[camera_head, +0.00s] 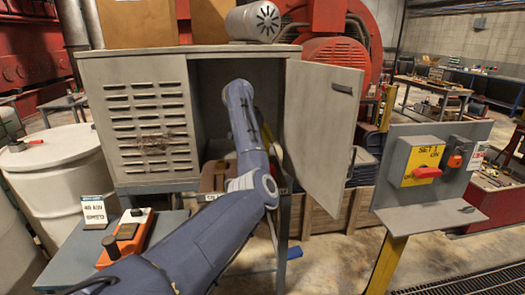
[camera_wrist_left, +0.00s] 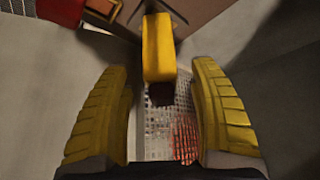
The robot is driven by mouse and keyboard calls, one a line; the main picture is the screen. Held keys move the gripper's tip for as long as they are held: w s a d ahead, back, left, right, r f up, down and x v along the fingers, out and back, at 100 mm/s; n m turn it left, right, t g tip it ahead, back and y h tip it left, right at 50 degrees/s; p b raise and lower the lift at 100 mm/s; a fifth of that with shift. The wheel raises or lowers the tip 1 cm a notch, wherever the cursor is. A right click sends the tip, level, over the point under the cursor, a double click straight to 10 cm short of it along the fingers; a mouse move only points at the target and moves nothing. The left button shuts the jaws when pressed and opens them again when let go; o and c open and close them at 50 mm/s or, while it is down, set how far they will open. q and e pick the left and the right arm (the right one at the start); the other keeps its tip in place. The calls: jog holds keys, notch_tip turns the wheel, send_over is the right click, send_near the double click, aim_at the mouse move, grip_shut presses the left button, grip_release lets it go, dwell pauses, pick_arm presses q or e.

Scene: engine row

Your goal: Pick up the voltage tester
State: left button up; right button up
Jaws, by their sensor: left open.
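In the left wrist view, a yellow upright-looking object with a dark end (camera_wrist_left: 158,48), which may be the voltage tester, lies ahead between my fingertips. My left gripper (camera_wrist_left: 162,72) is open, with a ribbed yellow finger on each side and gaps to the object. In the head view, my left arm reaches into the open grey cabinet (camera_head: 147,120), and the arm hides most of the gripper. A sliver of yellow shows behind the arm there. My right gripper is in neither view.
The cabinet door (camera_head: 322,135) stands open to the right of my arm. A brown box (camera_wrist_left: 205,22) stands behind the yellow object in the wrist view. An orange device (camera_head: 127,238) and a small card (camera_head: 94,211) sit on the left table. A switch panel (camera_head: 432,165) stands at right.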

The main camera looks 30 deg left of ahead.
pick_arm(q)
jog(key=shift+x, duration=2)
jog(key=c, duration=1.2)
grip_shut()
jog(key=shift+r, duration=0.15)
